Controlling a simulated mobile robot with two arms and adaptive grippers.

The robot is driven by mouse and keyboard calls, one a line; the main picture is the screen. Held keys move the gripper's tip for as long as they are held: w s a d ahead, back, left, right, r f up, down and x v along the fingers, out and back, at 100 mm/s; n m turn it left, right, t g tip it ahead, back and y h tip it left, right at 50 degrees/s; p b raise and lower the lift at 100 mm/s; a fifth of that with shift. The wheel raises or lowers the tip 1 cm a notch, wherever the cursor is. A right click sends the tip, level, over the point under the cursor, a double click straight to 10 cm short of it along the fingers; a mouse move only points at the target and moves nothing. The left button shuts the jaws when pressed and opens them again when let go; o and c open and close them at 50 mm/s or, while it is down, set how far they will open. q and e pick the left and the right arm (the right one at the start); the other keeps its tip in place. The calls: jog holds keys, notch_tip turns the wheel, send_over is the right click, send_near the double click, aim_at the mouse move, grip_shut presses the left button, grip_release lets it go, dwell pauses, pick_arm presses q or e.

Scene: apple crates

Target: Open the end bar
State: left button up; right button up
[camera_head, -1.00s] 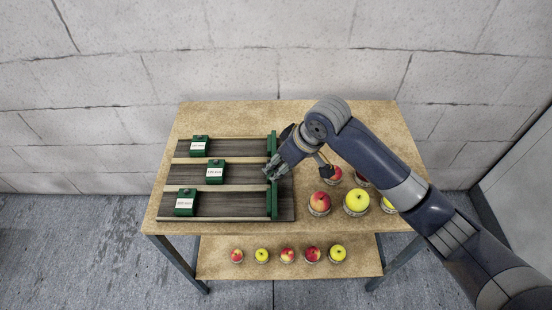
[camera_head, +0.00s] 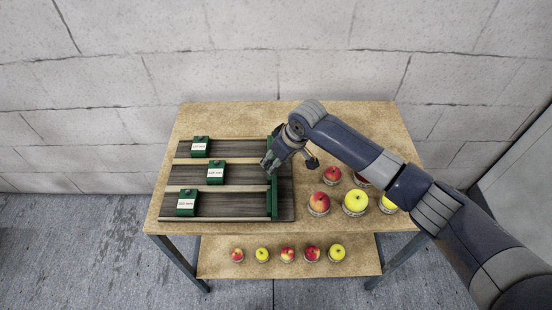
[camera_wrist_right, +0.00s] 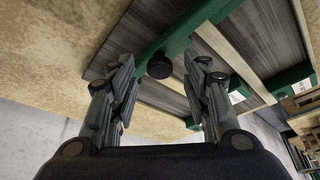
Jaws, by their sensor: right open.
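The green end bar (camera_head: 273,203) lies across the right end of a rack of dark lanes, and its far part is partly hidden by my arm in the head view. My right gripper (camera_head: 268,165) is over the bar, near its middle. In the right wrist view the right gripper (camera_wrist_right: 163,66) is open. A round black knob (camera_wrist_right: 160,66) on the green bar (camera_wrist_right: 178,44) shows between its fingers; I cannot tell whether they touch it. My left gripper is not in view.
Green blocks with white labels (camera_head: 186,203) sit in the lanes. Red and yellow apples (camera_head: 355,203) stand on the wooden table (camera_head: 330,222) right of the rack, near my right arm. More apples (camera_head: 287,255) stand on the lower shelf. A block wall is behind.

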jog(key=shift+w+a+f, duration=0.15)
jog(key=shift+f, duration=0.35)
grip_shut()
jog(key=d+p, duration=0.3)
jog(key=d, duration=0.2)
jog(key=shift+r, duration=0.15)
jog(key=shift+d, duration=0.25)
jog(key=shift+a, duration=0.1)
grip_release()
